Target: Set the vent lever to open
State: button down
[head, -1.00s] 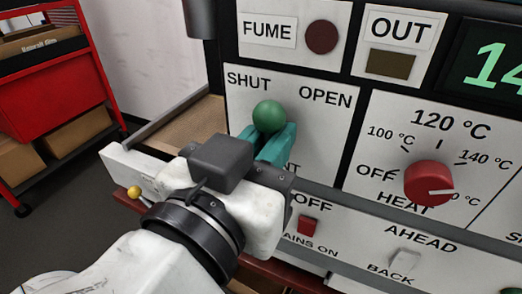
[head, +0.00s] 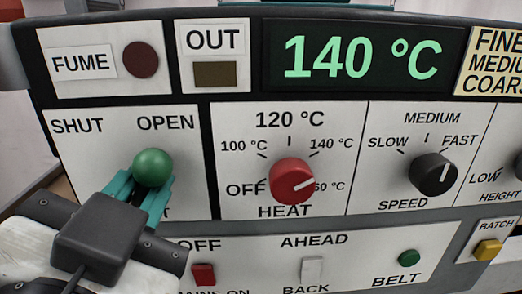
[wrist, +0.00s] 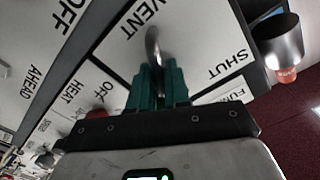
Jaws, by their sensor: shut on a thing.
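The vent lever has a green ball knob (head: 153,167) and stands on a white panel (head: 85,165) marked SHUT at left and OPEN at right. The knob is below the word OPEN, well to the right of SHUT. My gripper (head: 141,192) has its teal fingers closed around the lever just below the knob. In the wrist view the grey metal lever (wrist: 153,45) rises between the teal fingertips (wrist: 158,78). The lever's base and part of the VENT label are hidden in the head view.
A red HEAT knob (head: 291,181) sits to the right, with a black SPEED knob (head: 433,174) beyond it. Below are a red switch (head: 203,274), a white AHEAD/BACK switch (head: 312,269) and a green BELT button (head: 408,258). The display (head: 363,57) reads 140 °C.

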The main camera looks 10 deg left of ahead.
dwell(0.3)
jog(key=c, duration=1.3)
grip_release()
jog(key=v, duration=1.1)
